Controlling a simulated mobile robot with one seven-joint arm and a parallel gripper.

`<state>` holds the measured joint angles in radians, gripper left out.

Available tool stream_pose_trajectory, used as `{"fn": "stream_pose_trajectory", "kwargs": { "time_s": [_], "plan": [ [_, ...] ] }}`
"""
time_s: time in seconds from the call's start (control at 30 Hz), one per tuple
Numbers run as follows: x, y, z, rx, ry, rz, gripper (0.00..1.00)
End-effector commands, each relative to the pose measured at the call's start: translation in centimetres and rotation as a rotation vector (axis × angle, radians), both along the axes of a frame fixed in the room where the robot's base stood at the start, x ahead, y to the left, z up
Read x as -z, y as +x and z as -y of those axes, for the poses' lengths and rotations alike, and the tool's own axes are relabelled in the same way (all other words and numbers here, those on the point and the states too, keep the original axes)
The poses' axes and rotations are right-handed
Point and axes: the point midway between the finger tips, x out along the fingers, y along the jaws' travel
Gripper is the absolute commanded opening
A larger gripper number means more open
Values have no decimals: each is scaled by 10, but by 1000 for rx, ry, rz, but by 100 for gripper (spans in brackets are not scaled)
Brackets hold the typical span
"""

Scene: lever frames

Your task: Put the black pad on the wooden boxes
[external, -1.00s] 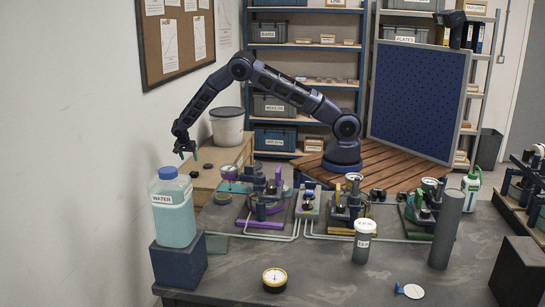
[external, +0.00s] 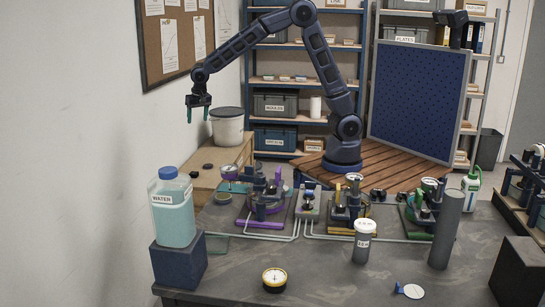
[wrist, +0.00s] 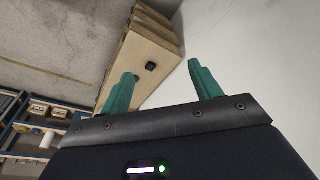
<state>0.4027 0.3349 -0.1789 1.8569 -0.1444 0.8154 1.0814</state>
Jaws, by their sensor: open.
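The wooden boxes (external: 228,166) stand at the back left, against the white wall. In the wrist view the boxes (wrist: 138,50) appear as a layered wooden stack with a black pad (wrist: 151,66) on the top face. My gripper (external: 198,116) is open, with its teal fingers pointing down, high above the boxes. In the wrist view my gripper (wrist: 160,70) has nothing between its fingers.
A water jug (external: 172,207) sits on a dark block (external: 179,264) at the table's left. Several coloured fixtures line the dark table's (external: 240,262) far side. Shelves stand behind.

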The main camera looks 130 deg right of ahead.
Motion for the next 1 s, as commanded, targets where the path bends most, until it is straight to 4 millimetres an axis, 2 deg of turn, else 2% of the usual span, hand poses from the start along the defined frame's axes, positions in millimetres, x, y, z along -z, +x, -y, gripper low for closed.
{"fn": "stream_pose_trajectory", "kwargs": {
  "time_s": [0.03, 0.2, 0.5, 0.7, 1.0],
  "plan": [
    [-16, -4, -20, -49, 3, 10, 63],
    [-56, -24, -77, -219, 11, 28, 63],
    [-110, -74, -173, -526, 7, 59, 63],
    [-134, -118, -231, -734, -8, 79, 63],
    [-150, -194, -305, -1046, -50, 102, 63]
  ]
}}
